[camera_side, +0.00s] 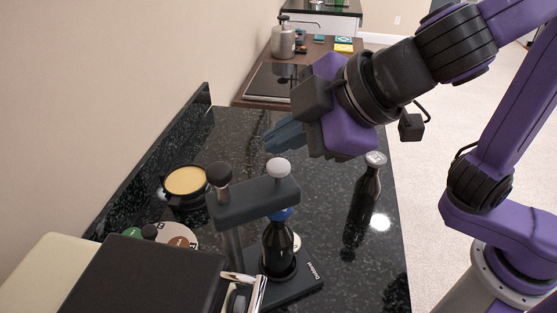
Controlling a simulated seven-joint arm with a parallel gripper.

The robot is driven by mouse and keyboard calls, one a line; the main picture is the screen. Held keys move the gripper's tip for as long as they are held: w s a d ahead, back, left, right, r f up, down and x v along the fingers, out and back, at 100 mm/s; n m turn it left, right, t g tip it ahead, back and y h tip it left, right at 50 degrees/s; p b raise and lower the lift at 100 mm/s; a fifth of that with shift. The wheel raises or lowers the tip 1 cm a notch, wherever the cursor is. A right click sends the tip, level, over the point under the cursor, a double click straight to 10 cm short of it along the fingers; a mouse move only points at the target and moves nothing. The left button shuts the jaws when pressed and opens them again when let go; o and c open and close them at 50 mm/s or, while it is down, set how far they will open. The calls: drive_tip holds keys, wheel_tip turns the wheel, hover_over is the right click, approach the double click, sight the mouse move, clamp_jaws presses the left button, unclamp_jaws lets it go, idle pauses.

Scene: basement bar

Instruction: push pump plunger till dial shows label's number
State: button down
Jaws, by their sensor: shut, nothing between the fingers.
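A dark bottle (278,247) with a blue top stands upright under the cross-arm on the black base (300,284). A pale patch shows at the bottle's right side, but no number can be read. I cannot make out a dial reading. My gripper (268,138) is shut and empty, its blue-grey fingers pointing left, above and behind the pale knob and apart from it.
A second dark bottle (365,200) with a pale top stands to the right on the black speckled counter (330,235). A round dark container (187,190) with a yellow top is at left. A dark box-like appliance (145,278) fills the front left.

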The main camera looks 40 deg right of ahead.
sight(285, 167)
drive_tip(key=shift+r, duration=2.3)
drive_tip(key=s+d+f+m+g+h, duration=0.1)
drive_tip(key=s+d+f+g, duration=0.3)
drive_tip(key=d+f, duration=0.6)
drive_tip(key=s+d+f+g+h, duration=0.2)
drive_tip(key=s+d+f+g, duration=0.2)
drive_tip(key=d, duration=1.3)
drive_tip(key=s+f, duration=0.3)
drive_tip(key=f, duration=0.3)
drive_tip(key=shift+s+f+m+h, duration=0.2)
drive_tip(key=shift+m+h, duration=0.1)
drive_tip(key=shift+m, duration=0.1)
